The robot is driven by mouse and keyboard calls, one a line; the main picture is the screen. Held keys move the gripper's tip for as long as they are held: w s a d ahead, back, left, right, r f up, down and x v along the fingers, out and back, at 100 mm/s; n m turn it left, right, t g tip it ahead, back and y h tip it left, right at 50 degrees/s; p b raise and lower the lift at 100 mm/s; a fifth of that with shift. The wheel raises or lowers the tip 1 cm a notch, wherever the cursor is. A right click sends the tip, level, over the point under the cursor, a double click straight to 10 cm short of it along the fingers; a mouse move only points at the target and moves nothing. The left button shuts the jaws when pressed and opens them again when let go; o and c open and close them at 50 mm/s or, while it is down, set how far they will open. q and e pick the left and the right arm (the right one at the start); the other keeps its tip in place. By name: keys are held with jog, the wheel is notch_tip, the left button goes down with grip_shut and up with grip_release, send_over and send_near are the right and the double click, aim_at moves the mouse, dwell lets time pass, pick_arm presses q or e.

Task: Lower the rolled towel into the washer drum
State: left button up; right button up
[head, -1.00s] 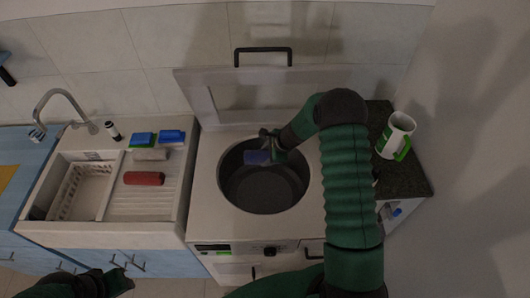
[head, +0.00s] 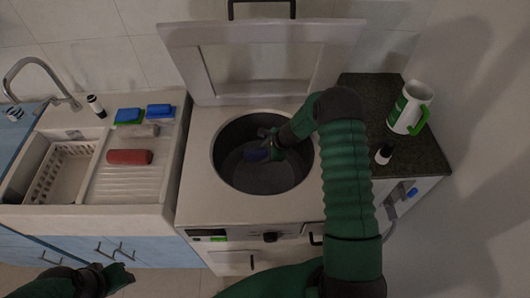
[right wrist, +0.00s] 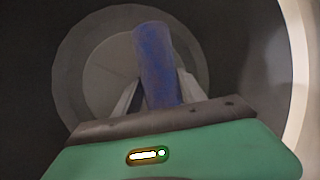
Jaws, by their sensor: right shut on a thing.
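The washer drum (head: 262,179) is a dark round opening in the top of the white washer (head: 200,205), with its lid (head: 205,75) raised at the back. My right gripper (head: 268,153) reaches down inside the drum and is shut on a blue rolled towel (head: 255,154). In the right wrist view the rolled towel (right wrist: 157,65) stands out between the fingers, with the round drum bottom (right wrist: 90,80) beyond it. I cannot tell whether the towel touches the bottom. My left gripper (head: 125,273) is at the lower left, away from the washer, and its jaws are unclear.
Left of the washer is a sink (head: 82,215) with a white basket (head: 62,170). A red roll (head: 129,157), a grey roll (head: 143,131) and blue-green packs (head: 129,116) lie by it. On the right a dark counter (head: 425,155) holds a white-green jug (head: 411,107) and a small bottle (head: 384,153).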

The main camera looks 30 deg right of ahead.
notch_tip(320, 180, down, 9)
jog(key=b, duration=0.6)
jog(key=shift+r, duration=0.2)
jog(key=shift+d, duration=0.1)
jog(key=o, duration=1.6)
jog(key=shift+c, duration=0.2)
jog(key=p+v, duration=0.1)
jog(key=v, duration=1.5)
jog(key=shift+s+r, duration=0.25)
jog(key=shift+r, duration=0.1)
jog(key=shift+d, duration=0.1)
